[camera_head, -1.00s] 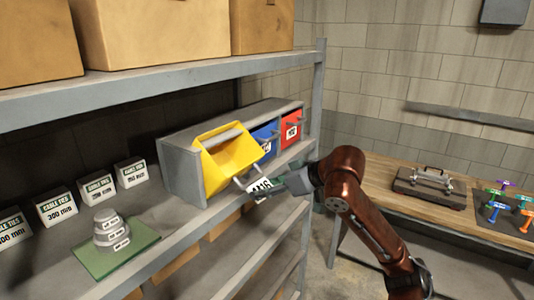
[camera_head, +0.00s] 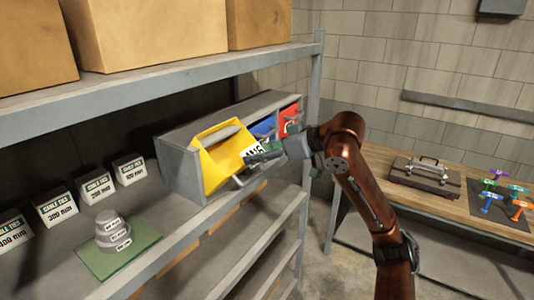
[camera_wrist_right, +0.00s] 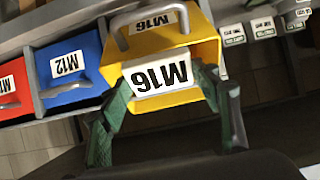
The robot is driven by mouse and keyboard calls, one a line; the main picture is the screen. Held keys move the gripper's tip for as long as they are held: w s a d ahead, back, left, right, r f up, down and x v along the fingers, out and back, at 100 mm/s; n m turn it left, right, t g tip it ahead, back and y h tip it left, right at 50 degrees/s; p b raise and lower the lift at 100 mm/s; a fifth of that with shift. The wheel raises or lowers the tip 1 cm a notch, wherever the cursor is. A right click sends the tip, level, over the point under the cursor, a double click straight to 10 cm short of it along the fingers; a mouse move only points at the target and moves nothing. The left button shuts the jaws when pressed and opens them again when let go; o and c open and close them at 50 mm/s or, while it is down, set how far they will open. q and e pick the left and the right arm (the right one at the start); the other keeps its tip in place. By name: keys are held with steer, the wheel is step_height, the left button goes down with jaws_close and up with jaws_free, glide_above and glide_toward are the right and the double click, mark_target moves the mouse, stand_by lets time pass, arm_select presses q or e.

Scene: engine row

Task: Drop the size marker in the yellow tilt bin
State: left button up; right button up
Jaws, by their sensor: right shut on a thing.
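The yellow tilt bin (camera_head: 222,160) is tilted open at the near end of a grey bin housing on the shelf. In the right wrist view the yellow bin (camera_wrist_right: 205,54) carries an M16 label below its grey handle. My right gripper (camera_head: 257,157) is shut on the size marker, a white card reading M16 (camera_wrist_right: 156,78). The marker (camera_head: 254,150) is at the bin's open front side; in the wrist view it covers part of the bin's opening. Whether it touches the bin I cannot tell. My left gripper is not in view.
A blue bin (camera_head: 264,129) marked M12 and a red bin (camera_head: 290,114) sit beside the yellow one. Several cable tie boxes (camera_head: 96,186) and a green mat (camera_head: 85,258) with stacked grey discs stand to the left. A workbench (camera_head: 390,191) stands at right.

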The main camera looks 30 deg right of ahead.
mark_target(251, 148)
steer(key=shift+w+a+r+p, duration=0.2)
steer(key=shift+w+r+p, duration=0.1)
steer(key=shift+w, duration=0.15)
steer(key=shift+w+a+r+p, duration=0.2)
steer(key=shift+w+p, duration=0.05)
steer(key=shift+w, duration=0.2)
steer(key=shift+w+a+r+p, duration=0.25)
steer(key=shift+w+r+p, duration=0.2)
steer(key=shift+w+p, duration=0.45)
steer(key=shift+w+a+r+p, duration=0.25)
steer(key=shift+w+p, duration=0.2)
steer(key=shift+p, duration=0.15)
steer(key=shift+w+a+r+p, duration=0.2)
steer(key=shift+w+p, duration=0.2)
steer(key=shift+p, duration=0.2)
steer(key=shift+f, duration=0.1)
steer(key=o, duration=1.2)
steer(key=shift+o, duration=0.2)
steer(key=v, duration=1.2)
